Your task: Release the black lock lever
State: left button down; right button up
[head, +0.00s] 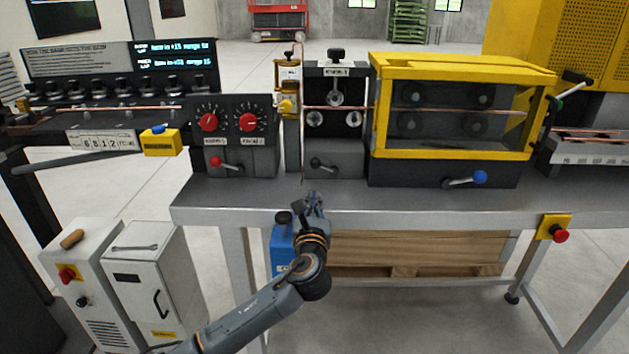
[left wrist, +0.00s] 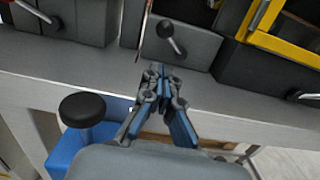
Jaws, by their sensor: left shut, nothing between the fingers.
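The black lock lever (head: 322,165) is on the front of the grey base of the middle roller unit. It also shows in the left wrist view (left wrist: 170,35), straight beyond my fingers, with a round black knob at its upper left end. My left gripper (head: 312,196) is shut and empty at the front edge of the bench, below and in front of the lever, not touching it. It shows in the left wrist view (left wrist: 157,75) with the fingertips together. My right gripper is not in view.
A metal bench (head: 420,199) carries the machines. A red-knobbed lever (head: 226,163) is to the left and a blue-knobbed lever (head: 466,180) to the right. The yellow-framed guard (head: 440,62) stands right of the roller unit. A blue object (head: 281,248) is below the bench edge.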

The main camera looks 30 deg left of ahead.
aim_at(324, 167)
pick_arm(q)
jog(key=x, duration=0.7)
jog(key=shift+a, duration=0.1)
jog(key=shift+w+a, duration=0.35)
jog(key=shift+w, duration=0.3)
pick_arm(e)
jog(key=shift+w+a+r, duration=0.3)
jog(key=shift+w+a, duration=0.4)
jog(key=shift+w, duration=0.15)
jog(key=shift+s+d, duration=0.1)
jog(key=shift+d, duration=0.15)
